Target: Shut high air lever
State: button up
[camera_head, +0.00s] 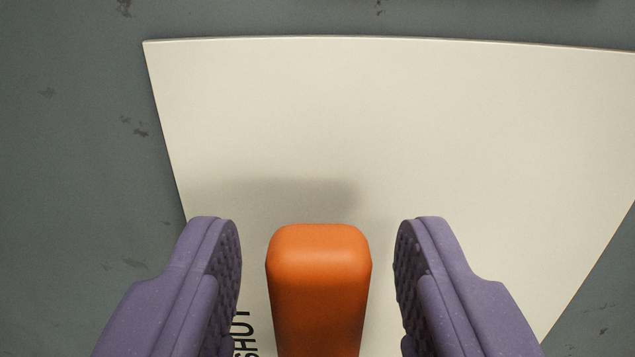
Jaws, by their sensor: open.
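An orange lever handle (319,290) with rounded corners stands at the bottom middle of the camera_head view. It lies between the two purple fingers of my gripper (317,250). The fingers are open, with a visible gap on each side of the handle. The handle's lower end runs out of the picture, and its pivot is not in view. Behind it is a cream plate (330,110) with the black word "SHUT" (242,335), partly hidden by the left finger.
The plate is mounted against a grey, speckled surface (75,180) that shows on the left and at the lower right. A dark object edge (490,2) shows at the top. A soft shadow lies on the plate above the handle. The plate's upper area is clear.

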jog(key=shift+w, duration=0.3)
grip_shut()
